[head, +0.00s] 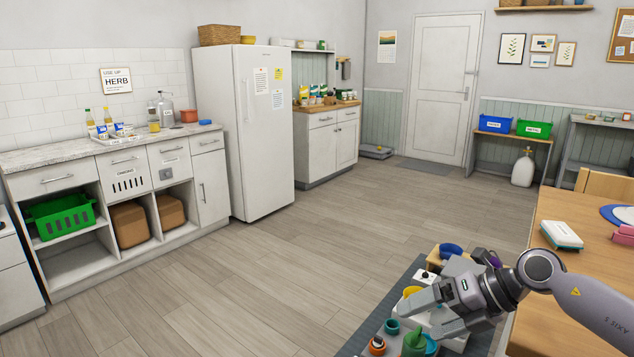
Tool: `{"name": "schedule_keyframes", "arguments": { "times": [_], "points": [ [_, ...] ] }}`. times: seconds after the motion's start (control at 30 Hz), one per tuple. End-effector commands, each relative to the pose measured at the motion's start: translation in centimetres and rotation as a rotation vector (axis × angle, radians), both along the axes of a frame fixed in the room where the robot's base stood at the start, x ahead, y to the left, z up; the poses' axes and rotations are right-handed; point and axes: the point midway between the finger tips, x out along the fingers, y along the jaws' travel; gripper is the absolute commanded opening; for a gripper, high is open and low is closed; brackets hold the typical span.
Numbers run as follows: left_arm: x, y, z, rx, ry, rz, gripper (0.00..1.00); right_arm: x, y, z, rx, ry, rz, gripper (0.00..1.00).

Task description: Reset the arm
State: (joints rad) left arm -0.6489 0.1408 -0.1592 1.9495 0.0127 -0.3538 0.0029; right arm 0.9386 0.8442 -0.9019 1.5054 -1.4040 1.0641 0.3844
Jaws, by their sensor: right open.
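My right arm (580,297) comes in from the right edge at the bottom. My right gripper (424,314) points left, its two grey fingers apart with nothing held between them. It is over a low grey surface with small items. A yellow cup (411,291) shows just behind the fingers, and a small teal cup (391,326) and a green bottle (413,344) are in front of them. The gripper hides part of these items, and I cannot tell whether it touches any. My left gripper is not in view.
A wooden table (570,262) stands at the right under my forearm, with a white-topped box (561,235) and a blue-rimmed plate on it. The wooden floor (300,270) is clear. The counter (95,155), fridge (262,130) and door (438,90) are farther off.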

Motion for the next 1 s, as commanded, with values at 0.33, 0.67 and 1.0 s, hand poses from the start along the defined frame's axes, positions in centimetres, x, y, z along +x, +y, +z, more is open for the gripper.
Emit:
{"name": "schedule_keyframes", "arguments": {
  "times": [0.33, 0.67, 1.0],
  "points": [
    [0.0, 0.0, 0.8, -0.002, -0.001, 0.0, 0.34, -4.9, 11.4, -0.5, 0.697, 0.15, -0.121, 1.0],
    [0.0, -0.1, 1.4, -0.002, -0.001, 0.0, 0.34, -6.5, 11.0, -2.6, 1.206, 0.392, -0.591, 1.0],
    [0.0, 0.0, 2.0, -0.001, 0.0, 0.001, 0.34, -11.8, 5.0, -12.5, 1.444, 0.729, -1.308, 1.0]
  ]
}}
